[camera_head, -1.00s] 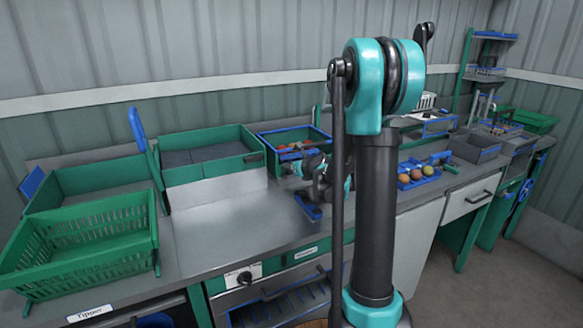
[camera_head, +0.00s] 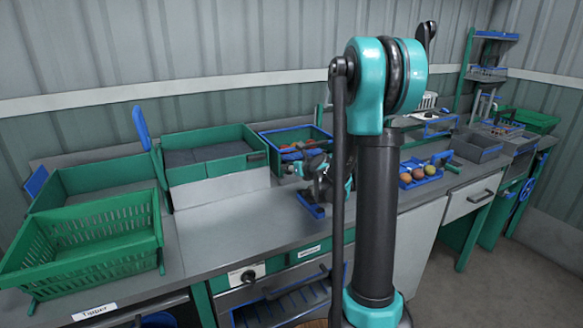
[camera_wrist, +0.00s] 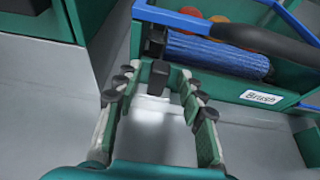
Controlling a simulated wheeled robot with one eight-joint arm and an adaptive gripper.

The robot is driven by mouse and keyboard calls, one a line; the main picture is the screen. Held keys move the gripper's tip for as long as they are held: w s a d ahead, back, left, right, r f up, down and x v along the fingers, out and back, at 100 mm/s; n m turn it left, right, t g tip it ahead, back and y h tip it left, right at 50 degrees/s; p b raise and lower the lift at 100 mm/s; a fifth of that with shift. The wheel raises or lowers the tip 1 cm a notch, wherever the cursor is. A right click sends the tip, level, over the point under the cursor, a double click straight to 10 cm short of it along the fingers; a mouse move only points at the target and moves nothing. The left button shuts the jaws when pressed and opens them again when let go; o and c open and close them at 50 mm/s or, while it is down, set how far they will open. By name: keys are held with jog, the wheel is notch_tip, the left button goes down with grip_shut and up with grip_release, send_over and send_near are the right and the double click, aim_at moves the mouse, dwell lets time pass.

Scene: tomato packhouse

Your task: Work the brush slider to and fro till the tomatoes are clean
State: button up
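The brush unit is a green box with a blue rim (camera_head: 266,145) and tomatoes (camera_head: 291,151) inside. In the wrist view its "Brush" label (camera_wrist: 258,96) faces me; a blue ribbed brush roller (camera_wrist: 215,55) and red and orange tomatoes (camera_wrist: 217,15) show behind the blue rim. A dark curved bar (camera_wrist: 265,38) crosses above the roller. My gripper (camera_wrist: 157,82) has its fingers apart, in front of the box. In the head view my wrist partly hides this spot.
A grey-lined green bin (camera_head: 215,143) stands left of the brush box, and a green slatted crate (camera_head: 85,240) at the front left. A blue tray with several tomatoes (camera_head: 420,173) is to the right. The grey bench (camera_head: 235,220) is clear in front of the bins.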

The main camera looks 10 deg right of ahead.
jog(key=v, duration=1.1)
jog(key=shift+s+r, duration=0.15)
jog(key=shift+s, duration=0.2)
